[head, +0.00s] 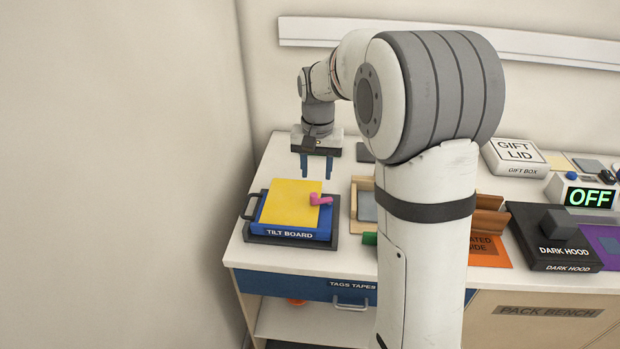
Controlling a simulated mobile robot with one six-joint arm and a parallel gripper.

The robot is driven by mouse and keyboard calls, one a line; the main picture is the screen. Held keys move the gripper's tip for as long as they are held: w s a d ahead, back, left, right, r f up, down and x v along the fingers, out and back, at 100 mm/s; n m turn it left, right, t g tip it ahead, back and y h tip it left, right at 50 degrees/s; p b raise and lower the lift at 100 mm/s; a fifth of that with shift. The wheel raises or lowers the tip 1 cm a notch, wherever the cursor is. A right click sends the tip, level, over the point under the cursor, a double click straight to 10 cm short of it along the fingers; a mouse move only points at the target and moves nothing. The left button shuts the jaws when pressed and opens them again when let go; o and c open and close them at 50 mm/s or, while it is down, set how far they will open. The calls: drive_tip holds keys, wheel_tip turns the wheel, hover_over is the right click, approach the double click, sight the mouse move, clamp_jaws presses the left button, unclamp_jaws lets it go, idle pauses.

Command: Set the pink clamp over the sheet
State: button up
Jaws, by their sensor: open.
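The pink clamp (319,199) rests at the right edge of the yellow sheet (290,201). It appears to overlap the sheet's edge; I cannot tell whether it grips it. The sheet lies flat on the blue tilt board (285,233), which sits in a dark frame with a handle at its left. My gripper (316,175) is open and empty, its two blue fingers pointing down above the far right part of the board, behind the clamp. The clamp is apart from the fingers.
My arm hides the middle of the bench. A wooden tray (356,222) stands right of the board, with a green item (369,238) near it. A dark hood (560,243), a gift box (515,155) and a display reading OFF (590,197) are at the right. A wall is close on the left.

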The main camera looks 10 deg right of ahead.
sight(314, 195)
drive_tip(key=shift+w+f, duration=0.35)
drive_tip(key=shift+w, duration=0.25)
drive_tip(key=shift+w+f, duration=0.3)
drive_tip(key=shift+w, duration=0.25)
drive_tip(key=shift+w+f, duration=0.15)
drive_tip(key=shift+f, duration=3.8)
drive_tip(key=shift+c, duration=0.6)
clamp_jaws()
